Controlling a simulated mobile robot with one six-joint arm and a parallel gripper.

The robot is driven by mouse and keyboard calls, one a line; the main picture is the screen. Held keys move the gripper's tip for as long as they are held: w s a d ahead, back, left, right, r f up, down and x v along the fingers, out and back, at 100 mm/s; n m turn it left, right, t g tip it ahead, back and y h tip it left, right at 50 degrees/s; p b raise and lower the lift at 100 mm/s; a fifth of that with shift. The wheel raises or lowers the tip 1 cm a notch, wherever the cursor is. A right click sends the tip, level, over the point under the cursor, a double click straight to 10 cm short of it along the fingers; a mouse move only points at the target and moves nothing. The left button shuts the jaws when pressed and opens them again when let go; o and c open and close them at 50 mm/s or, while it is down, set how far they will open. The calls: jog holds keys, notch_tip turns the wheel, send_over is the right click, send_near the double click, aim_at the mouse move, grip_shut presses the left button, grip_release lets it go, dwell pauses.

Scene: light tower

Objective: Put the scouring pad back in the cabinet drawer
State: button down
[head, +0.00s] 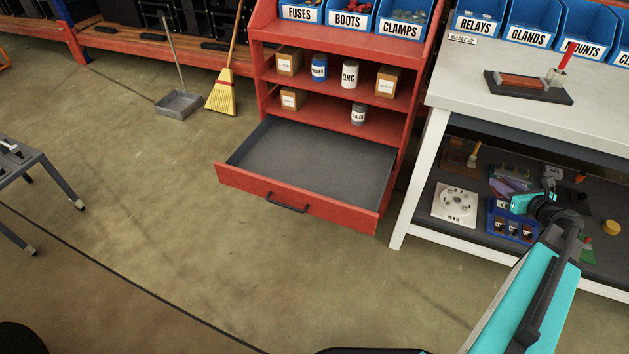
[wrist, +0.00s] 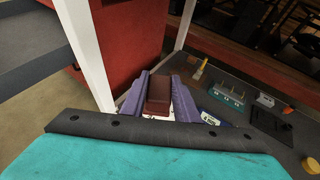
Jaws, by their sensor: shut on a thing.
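The cabinet drawer (head: 300,165) is pulled out at the bottom of the red cabinet (head: 410,95). Its grey inside is bare, and a dark handle is on its red front. My gripper (wrist: 158,97) is shut on the scouring pad (wrist: 158,90), a dark reddish-brown block between two purple fingers in the wrist view. In the head view my gripper (head: 508,186) is over the lower shelf of the workbench, to the right of the drawer. I cannot make out the pad there.
The white workbench leg (head: 418,180) stands between my gripper and the drawer. The lower shelf (head: 440,228) holds a white round fixture (head: 456,203), a blue tray (head: 512,228) and other small items. The bench top (head: 455,85) is above. Open floor lies before the drawer.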

jog(key=shift+w+a+r, duration=0.1)
jog(key=shift+a+r, duration=0.05)
jog(key=shift+a, duration=0.05)
jog(key=a+r+n+g+y, duration=0.1)
jog(key=a+r+n+y, duration=0.2)
jog(key=a+r, duration=0.3)
jog(key=a+r+n+g+y, duration=0.2)
jog(key=a+r, duration=0.4)
jog(key=a, duration=0.9)
jog(key=a+r+n+g+y, duration=0.2)
jog(key=a+r, duration=0.4)
jog(key=a, duration=0.4)
jog(key=shift+a+n+y, duration=0.2)
jog(key=shift+n+y, duration=0.6)
jog(key=shift+n, duration=0.2)
jog(key=shift+w+a, duration=0.1)
